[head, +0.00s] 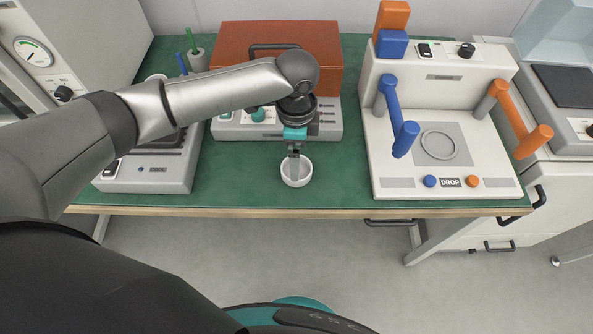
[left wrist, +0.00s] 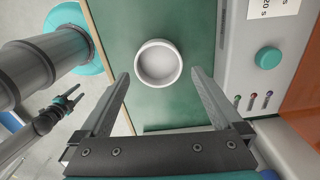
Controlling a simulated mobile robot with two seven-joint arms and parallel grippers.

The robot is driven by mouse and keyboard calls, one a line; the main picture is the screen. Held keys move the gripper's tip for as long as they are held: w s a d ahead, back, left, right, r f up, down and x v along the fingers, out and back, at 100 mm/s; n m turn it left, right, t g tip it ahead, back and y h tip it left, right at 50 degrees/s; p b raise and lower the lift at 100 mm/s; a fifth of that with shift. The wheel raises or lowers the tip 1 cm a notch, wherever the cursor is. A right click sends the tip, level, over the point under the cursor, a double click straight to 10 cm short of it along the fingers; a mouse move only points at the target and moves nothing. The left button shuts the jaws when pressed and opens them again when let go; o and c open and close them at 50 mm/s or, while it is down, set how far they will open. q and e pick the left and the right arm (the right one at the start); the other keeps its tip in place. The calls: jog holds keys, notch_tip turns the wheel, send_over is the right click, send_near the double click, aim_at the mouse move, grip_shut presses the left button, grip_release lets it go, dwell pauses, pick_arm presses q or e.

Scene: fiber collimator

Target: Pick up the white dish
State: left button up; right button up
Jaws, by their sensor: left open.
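The white dish (head: 296,179) is a small round bowl near the front edge of the green bench top. In the left wrist view the dish (left wrist: 158,79) looks empty and lies just beyond and between the fingertips. My left gripper (head: 294,152) is above the dish, pointing down. Its two fingers (left wrist: 160,80) are spread apart with nothing between them, and I see no contact with the dish.
A machine with an orange-brown top (head: 316,55) stands behind the dish. A white device with blue and orange handles (head: 446,152) is to the right. A grey box (head: 150,172) is to the left. Green bench surface (head: 345,185) is clear beside the dish.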

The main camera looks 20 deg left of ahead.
pick_arm(q)
notch_tip(320, 180, down, 5)
jog(key=shift+s+d+r+b, duration=0.1)
jog(key=shift+r+b, duration=0.05)
jog(key=shift+b, duration=0.55)
jog(key=shift+r, duration=0.1)
jog(key=c, duration=1.2)
